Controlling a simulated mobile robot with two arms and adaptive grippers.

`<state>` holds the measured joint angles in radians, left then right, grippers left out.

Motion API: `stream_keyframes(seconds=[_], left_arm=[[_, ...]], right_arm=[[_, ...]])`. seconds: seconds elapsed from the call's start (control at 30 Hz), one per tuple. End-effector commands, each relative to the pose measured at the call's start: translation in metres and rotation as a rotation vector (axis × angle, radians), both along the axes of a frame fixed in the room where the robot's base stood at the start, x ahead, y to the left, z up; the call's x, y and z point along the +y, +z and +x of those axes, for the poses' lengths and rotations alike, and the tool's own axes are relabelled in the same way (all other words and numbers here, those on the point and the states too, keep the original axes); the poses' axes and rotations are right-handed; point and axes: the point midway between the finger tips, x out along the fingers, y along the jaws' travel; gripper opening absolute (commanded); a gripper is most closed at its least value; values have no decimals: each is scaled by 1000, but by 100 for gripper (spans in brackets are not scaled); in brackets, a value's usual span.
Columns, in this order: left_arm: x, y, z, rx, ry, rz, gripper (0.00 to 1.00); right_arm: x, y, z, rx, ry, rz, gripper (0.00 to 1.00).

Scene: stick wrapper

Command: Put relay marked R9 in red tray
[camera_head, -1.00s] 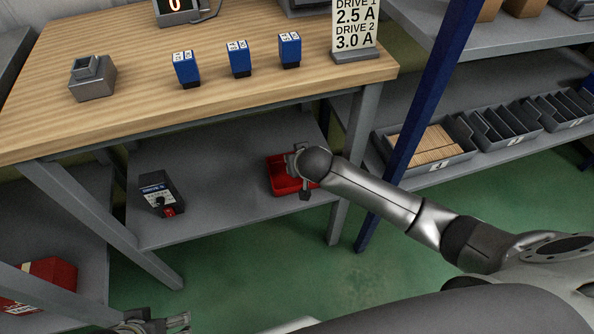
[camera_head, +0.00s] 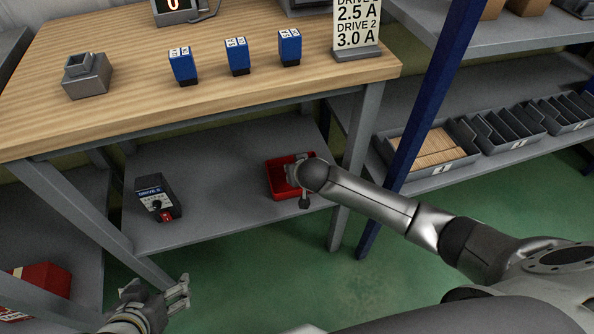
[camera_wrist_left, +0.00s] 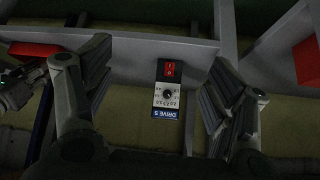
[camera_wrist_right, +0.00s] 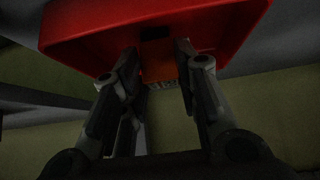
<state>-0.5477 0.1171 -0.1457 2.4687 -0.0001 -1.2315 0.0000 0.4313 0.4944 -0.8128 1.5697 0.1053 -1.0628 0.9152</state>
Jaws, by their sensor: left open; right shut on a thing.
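The red tray (camera_head: 274,180) sits on the grey lower shelf under the wooden bench. My right gripper (camera_wrist_right: 156,50) is at the tray; in the head view my own wrist mostly hides it. In the right wrist view the red tray (camera_wrist_right: 90,30) fills the top, and the fingers are shut on a small orange block (camera_wrist_right: 158,71) with a pale label whose marking I cannot read. Three blue relays (camera_head: 182,66), (camera_head: 237,57), (camera_head: 289,48) stand on the bench; their marks are too small to read. My left gripper (camera_head: 181,291) is open and empty, low in front of the shelf.
A dark drive box (camera_head: 155,197) with a red switch stands left on the lower shelf; it also shows in the left wrist view (camera_wrist_left: 168,95). A grey socket block (camera_head: 87,76) is on the bench. A blue post (camera_head: 420,120) stands close to my right arm.

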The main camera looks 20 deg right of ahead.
Motion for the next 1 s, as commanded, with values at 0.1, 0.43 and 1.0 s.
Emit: stream_keyframes(seconds=[0.1,0.43,1.0], left_arm=[[0,0,1,-7,0,-1,78],[-1,1,1,-8,-1,-2,78],[17,-17,-51,248,21,52,78]], right_arm=[[0,-3,0,0,0,0,0],[0,-3,0,0,0,0,50],[1,23,-18,0,1,1,50]])
